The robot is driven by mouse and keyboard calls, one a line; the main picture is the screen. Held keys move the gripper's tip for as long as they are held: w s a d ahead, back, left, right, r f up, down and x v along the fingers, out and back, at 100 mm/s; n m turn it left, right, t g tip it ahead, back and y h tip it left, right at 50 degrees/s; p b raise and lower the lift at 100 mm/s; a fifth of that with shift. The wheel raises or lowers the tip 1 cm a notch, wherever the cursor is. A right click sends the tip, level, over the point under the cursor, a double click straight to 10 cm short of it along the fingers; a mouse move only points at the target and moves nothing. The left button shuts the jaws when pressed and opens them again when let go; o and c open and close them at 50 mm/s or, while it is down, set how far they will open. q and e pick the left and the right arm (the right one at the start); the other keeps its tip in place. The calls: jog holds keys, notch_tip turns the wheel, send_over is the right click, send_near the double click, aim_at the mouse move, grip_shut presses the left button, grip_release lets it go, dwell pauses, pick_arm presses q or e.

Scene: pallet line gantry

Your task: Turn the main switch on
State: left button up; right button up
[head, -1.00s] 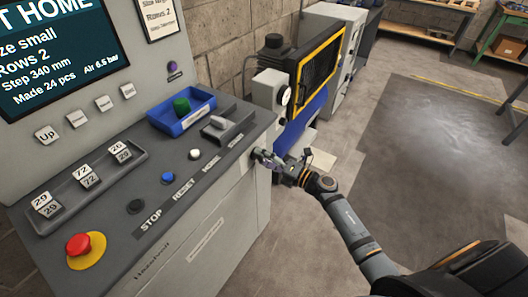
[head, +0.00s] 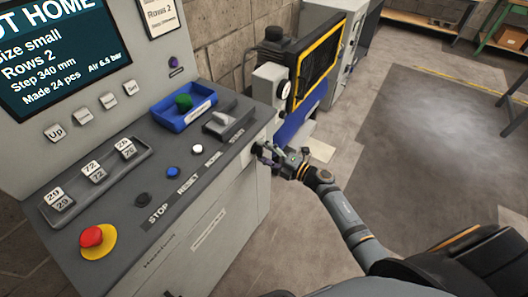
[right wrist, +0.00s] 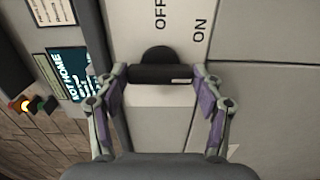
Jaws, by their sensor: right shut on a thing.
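The main switch (right wrist: 160,74) is a black round knob with a bar handle, seen in the right wrist view on the cabinet's grey side face. The words OFF and ON are printed above it in that view, OFF over the knob and ON to its right. A small white mark shows near the bar's right end. My right gripper (right wrist: 162,80) has its purple-padded fingers at the two ends of the bar, shut on it. In the head view my right gripper (head: 266,154) is at the cabinet's right side, and it mostly hides the switch. My left gripper is not in view.
The control console (head: 225,165) has a screen, several buttons, a red emergency stop (head: 92,237) and a blue tray (head: 183,107) with a green item. A yellow-framed machine (head: 318,65) stands behind my right gripper. Open floor (head: 420,130) lies to the right.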

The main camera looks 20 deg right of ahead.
jog(key=o, duration=1.2)
jog(key=shift+c, duration=0.2)
jog(key=v, duration=1.2)
